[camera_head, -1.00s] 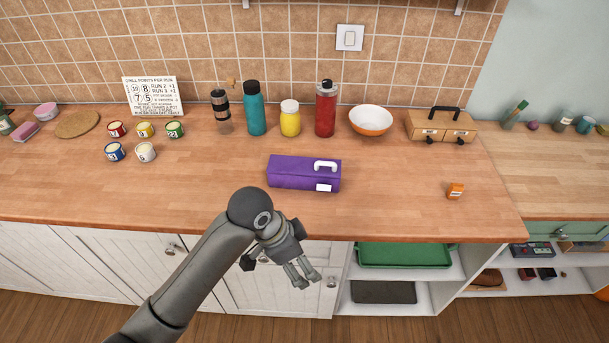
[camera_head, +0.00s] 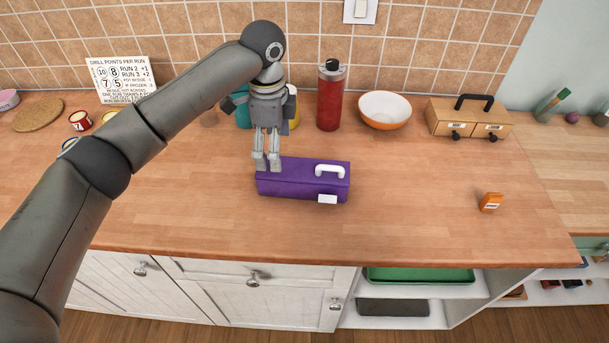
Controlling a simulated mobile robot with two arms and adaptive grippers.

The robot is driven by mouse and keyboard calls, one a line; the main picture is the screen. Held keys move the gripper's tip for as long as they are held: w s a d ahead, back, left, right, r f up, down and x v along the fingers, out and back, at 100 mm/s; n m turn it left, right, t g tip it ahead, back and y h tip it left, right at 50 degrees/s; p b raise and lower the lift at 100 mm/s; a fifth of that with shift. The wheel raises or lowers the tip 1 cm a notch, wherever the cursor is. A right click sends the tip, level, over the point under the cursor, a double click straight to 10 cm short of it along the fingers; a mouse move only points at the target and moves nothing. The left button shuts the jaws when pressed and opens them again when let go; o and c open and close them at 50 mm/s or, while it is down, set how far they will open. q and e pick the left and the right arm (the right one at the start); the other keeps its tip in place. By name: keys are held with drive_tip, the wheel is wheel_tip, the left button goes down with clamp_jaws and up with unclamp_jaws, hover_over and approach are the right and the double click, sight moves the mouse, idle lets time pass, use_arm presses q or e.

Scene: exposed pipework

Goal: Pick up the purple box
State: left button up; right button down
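The purple box (camera_head: 290,182) lies on the wooden counter (camera_head: 420,200) near its front edge. It has a white handle (camera_head: 329,171) on top toward its right end and a white label on its front. My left gripper (camera_head: 267,164) points down over the box's left end, left of the handle. Its fingertips overlap the box's top back edge in the picture; I cannot tell whether they touch it. The fingers are a little apart with nothing seen between them. My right gripper is not in view.
Behind the box stand a red bottle (camera_head: 330,98), an orange and white bowl (camera_head: 384,110) and a wooden drawer box (camera_head: 468,118). A teal bottle and a yellow jar are partly hidden by my gripper. A small orange box (camera_head: 490,202) sits at right. The counter between is clear.

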sight(276, 176)
use_arm(q)
drive_tip(key=shift+w+f, duration=0.2)
drive_tip(key=shift+s+f, duration=0.2)
drive_tip(key=shift+f, duration=0.1)
drive_tip(key=f, duration=0.1)
drive_tip(key=s+f+p, duration=0.1)
drive_tip(key=f, duration=0.1)
drive_tip(key=shift+w+f, duration=0.15)
drive_tip(key=shift+f, duration=0.3)
drive_tip(key=shift+w+f, duration=0.15)
drive_tip(key=shift+f, duration=0.2)
wheel_tip(276, 176, down, 4)
drive_tip(key=shift+w+r+p, duration=0.1)
drive_tip(key=shift+r+p, duration=0.15)
drive_tip(key=shift+p, duration=0.6)
drive_tip(key=shift+f, duration=0.55)
drive_tip(key=c, duration=1.4)
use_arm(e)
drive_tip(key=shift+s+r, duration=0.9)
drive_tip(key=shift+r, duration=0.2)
